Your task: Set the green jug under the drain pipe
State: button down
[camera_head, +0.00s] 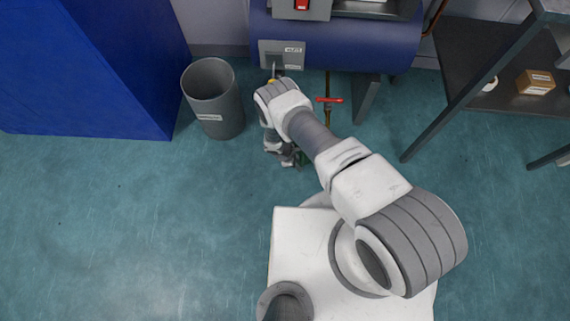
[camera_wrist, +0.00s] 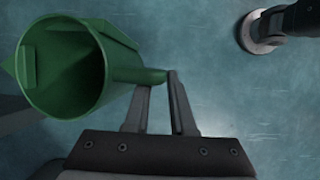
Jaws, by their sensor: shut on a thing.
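The green jug (camera_wrist: 62,68) shows large in the wrist view, its open mouth facing the camera. Its handle (camera_wrist: 140,75) runs between the fingers of my gripper (camera_wrist: 155,80), which is shut on it. In the head view my gripper (camera_head: 285,155) is low over the floor in front of the blue machine. My arm hides most of the jug there; only a bit of green (camera_head: 301,158) shows. A thin brownish pipe (camera_head: 327,88) with a red lever (camera_head: 330,100) hangs below the machine, to the right of my wrist; it looks like the drain pipe.
A grey bin (camera_head: 213,105) stands left of my gripper, beside a blue cabinet (camera_head: 95,70). The blue machine (camera_head: 340,50) has a grey leg (camera_head: 367,98) right of the pipe. A dark shelf (camera_head: 475,60) stands at the right. The left foreground floor is clear.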

jog(key=w+d+f+b, duration=0.1)
jog(key=d+f+b, duration=0.1)
jog(key=d, duration=0.6)
jog(key=shift+w+d+f+b, duration=0.3)
jog(key=shift+w+f, duration=0.05)
jog(key=shift+f, duration=0.3)
jog(key=c, duration=0.8)
grip_release()
jog(key=shift+s+f, duration=0.1)
jog(key=shift+f, duration=0.05)
jog(key=shift+o, duration=0.2)
